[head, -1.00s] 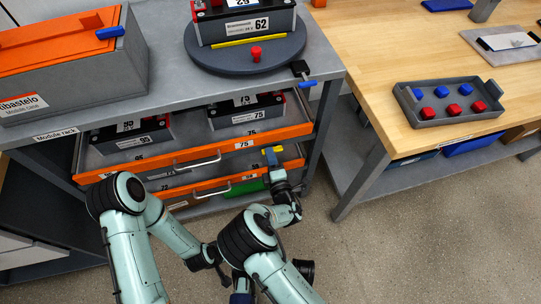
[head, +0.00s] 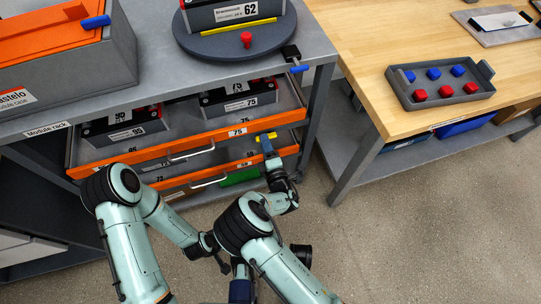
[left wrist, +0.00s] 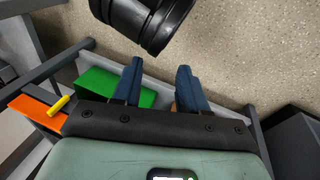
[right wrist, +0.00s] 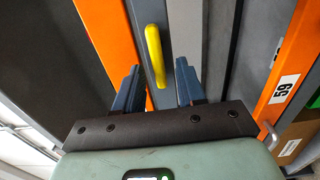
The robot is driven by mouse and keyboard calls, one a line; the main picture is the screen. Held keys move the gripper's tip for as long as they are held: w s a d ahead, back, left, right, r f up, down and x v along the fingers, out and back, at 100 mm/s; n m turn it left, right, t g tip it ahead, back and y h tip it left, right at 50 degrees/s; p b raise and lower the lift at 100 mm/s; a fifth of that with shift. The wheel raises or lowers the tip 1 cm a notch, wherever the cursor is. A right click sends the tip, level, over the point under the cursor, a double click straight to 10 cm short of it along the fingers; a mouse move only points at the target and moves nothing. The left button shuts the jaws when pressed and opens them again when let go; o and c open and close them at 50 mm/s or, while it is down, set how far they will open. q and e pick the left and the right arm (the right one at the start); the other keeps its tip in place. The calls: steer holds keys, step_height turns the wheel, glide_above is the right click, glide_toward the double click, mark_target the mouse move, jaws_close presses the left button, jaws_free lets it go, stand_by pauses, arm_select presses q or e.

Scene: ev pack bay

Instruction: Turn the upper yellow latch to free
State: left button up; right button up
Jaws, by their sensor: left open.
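The upper yellow latch (head: 266,136) is at the right end of the drawer fronts under the grey bench. In the right wrist view the yellow latch (right wrist: 154,50) is a bar lying nearly lengthwise. Its near end appears between the blue fingertips of my right gripper (right wrist: 159,68), with a gap on each side. That gripper is open, and in the head view it (head: 267,147) is right at the latch. My left gripper (left wrist: 158,78) is open and empty. A yellow latch (left wrist: 58,105) shows off to its left; I cannot tell which one.
An open upper drawer (head: 190,144) holds battery modules. A lower orange drawer front (head: 215,178) is beneath it. A green bin (head: 240,177) sits low behind my right gripper. A bench leg (head: 318,110) stands close to the right. The floor (head: 400,240) at right is clear.

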arm_select(q)
steer(key=shift+g+h, duration=0.3)
steer(key=shift+g, duration=0.3)
steer(key=s, duration=0.1)
steer(key=s+d+r+p, duration=0.1)
steer(key=s+r+p, duration=0.1)
steer(key=shift+s+d+r, duration=0.25)
steer(key=shift+d, duration=0.1)
arm_select(e)
steer(key=v, duration=1.2)
steer(key=shift+s, duration=0.4)
steer(key=shift+d+r, duration=0.1)
